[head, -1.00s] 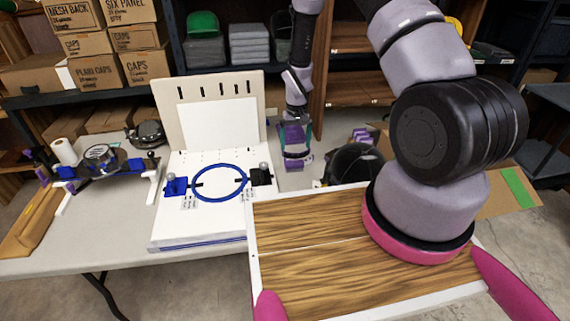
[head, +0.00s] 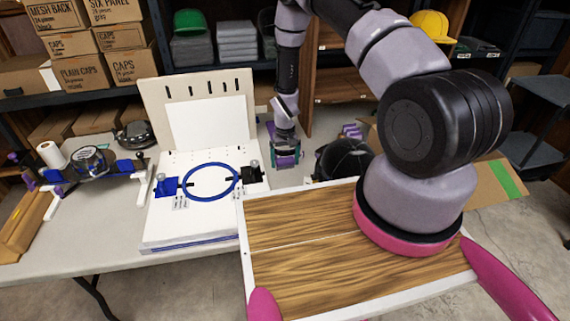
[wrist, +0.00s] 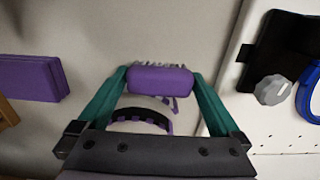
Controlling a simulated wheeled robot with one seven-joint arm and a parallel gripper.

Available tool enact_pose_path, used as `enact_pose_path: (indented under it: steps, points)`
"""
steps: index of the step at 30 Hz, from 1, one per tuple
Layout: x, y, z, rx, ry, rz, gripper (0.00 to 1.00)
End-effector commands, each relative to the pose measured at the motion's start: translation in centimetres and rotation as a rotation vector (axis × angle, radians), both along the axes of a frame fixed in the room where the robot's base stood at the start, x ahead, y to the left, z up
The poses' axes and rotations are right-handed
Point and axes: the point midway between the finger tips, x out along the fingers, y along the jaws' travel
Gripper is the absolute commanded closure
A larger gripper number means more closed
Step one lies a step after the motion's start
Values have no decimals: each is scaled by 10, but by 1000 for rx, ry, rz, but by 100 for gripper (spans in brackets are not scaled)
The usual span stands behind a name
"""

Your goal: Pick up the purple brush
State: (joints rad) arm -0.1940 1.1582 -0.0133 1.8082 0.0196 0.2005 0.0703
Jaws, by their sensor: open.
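The purple brush (wrist: 160,79) lies on the light table top in the wrist view, with pale bristles along its far edge. A pale curved piece with a dark band and purple bits shows just nearer to me; I cannot tell whether it belongs to the brush. My gripper (wrist: 160,74) is open, its teal fingers on either side of the brush. I cannot tell whether they touch it. In the head view my gripper (head: 286,154) points down over the table behind the wooden board, and the brush is hard to make out there.
A purple block (wrist: 30,78) lies left of my gripper in the wrist view. The white press board with a blue hoop (head: 210,182) stands left in the head view. A dark rounded object (head: 343,160) is close on the right. A wooden-topped surface (head: 310,240) is in front.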

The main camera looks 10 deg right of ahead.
Motion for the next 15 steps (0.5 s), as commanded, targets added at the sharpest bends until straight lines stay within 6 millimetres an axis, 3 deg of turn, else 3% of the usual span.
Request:
enact_pose_path:
  steps: [1, 2, 6, 15]
  points:
    - [0, 0, 0, 0, 0, 0, 0]
    - [0, 0, 0, 0, 0, 0, 8]
    - [0, 0, 0, 0, 0, 0, 61]
    - [1, 0, 5, 0, -2, 1, 62]
